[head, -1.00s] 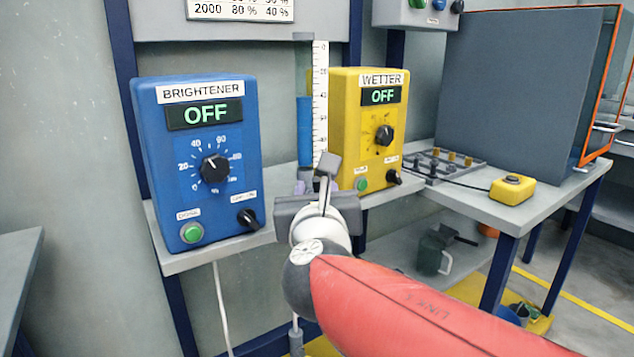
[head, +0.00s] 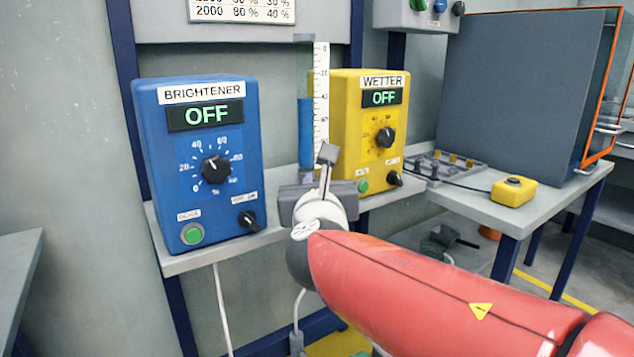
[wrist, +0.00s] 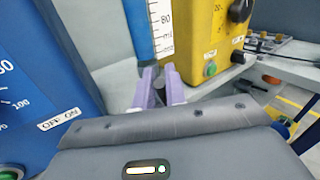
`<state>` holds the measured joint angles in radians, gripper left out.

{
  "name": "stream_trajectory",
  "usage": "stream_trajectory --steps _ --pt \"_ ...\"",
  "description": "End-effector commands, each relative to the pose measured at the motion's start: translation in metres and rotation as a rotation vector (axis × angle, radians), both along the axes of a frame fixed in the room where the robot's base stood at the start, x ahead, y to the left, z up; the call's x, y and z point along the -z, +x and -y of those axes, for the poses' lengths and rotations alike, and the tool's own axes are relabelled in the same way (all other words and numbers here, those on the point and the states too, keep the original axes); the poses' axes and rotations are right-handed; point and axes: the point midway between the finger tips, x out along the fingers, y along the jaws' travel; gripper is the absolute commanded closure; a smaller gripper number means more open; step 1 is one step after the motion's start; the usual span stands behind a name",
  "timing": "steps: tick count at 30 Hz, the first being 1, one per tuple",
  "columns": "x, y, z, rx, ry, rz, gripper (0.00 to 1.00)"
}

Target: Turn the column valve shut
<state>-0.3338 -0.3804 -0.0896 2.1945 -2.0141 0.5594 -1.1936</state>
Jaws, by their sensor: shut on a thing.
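The clear column (head: 305,130) holds blue liquid and stands between the blue and yellow boxes, with a white scale strip (head: 321,95) beside it. Its blue lower part also shows in the wrist view (wrist: 138,25). My gripper (head: 318,190) is at the column's foot, and its body hides the valve in the head view. In the wrist view, the two lilac fingers of my gripper (wrist: 160,76) are close together just below the scale. They are shut on the column valve, of which only a small dark part shows between them; its angle is unclear.
The blue BRIGHTENER box (head: 145,150) stands left of my gripper and the yellow WETTER box (head: 350,100) right; both displays read OFF. They share a narrow grey shelf (head: 185,260). A yellow button box (head: 513,192) sits on the right-hand table.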

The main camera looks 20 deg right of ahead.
Motion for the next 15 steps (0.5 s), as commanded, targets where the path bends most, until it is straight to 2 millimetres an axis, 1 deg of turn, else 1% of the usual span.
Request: stream_trajectory --steps 2,7,12,15 --pt "-0.002 0.0 0.002 0.001 0.023 -0.008 1.0" --pt "-0.007 0.002 0.009 0.004 0.163 -0.053 1.0" --pt "-0.005 0.004 0.013 0.002 0.274 -0.09 1.0" --pt "-0.002 0.004 0.013 0.0 0.291 -0.095 1.0"
